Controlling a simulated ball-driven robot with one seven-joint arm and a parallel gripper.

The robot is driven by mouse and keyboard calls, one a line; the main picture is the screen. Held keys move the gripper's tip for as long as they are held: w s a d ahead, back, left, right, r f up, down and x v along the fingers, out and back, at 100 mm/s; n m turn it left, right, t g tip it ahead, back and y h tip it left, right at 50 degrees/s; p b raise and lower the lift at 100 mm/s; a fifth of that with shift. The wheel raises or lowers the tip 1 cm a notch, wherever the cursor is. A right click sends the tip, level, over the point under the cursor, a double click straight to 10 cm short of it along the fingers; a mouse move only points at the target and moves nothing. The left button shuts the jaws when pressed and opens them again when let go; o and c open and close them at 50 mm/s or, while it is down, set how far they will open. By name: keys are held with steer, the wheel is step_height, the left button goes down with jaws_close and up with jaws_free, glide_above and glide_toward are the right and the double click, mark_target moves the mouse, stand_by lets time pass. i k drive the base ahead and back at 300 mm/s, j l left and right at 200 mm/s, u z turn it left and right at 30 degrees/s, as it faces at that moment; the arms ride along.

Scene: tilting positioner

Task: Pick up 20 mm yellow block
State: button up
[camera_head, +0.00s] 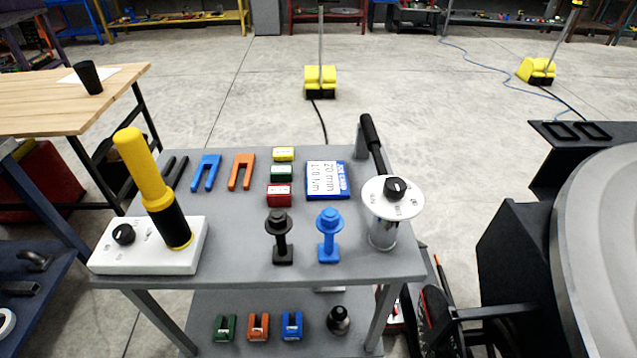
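A small yellow block (284,154) lies on the grey table top (225,265), toward its back edge. It is the rearmost of a column of three blocks. A green block (281,173) sits just in front of it and a red block (279,195) in front of that, with small gaps between them. Pale marks on the blocks are too small to read. The yellow block looks unobstructed from this side. My gripper does not show in this view.
A blue plate (346,190) with a white label lies right of the blocks. Orange (241,172) and blue (206,173) forks lie left. Black (279,238) and blue (329,236) bolts, a yellow-handled control box (104,256) and a lever post (381,232) stand on the table.

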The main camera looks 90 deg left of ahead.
mark_target(279, 154)
steer(key=u, duration=1.95)
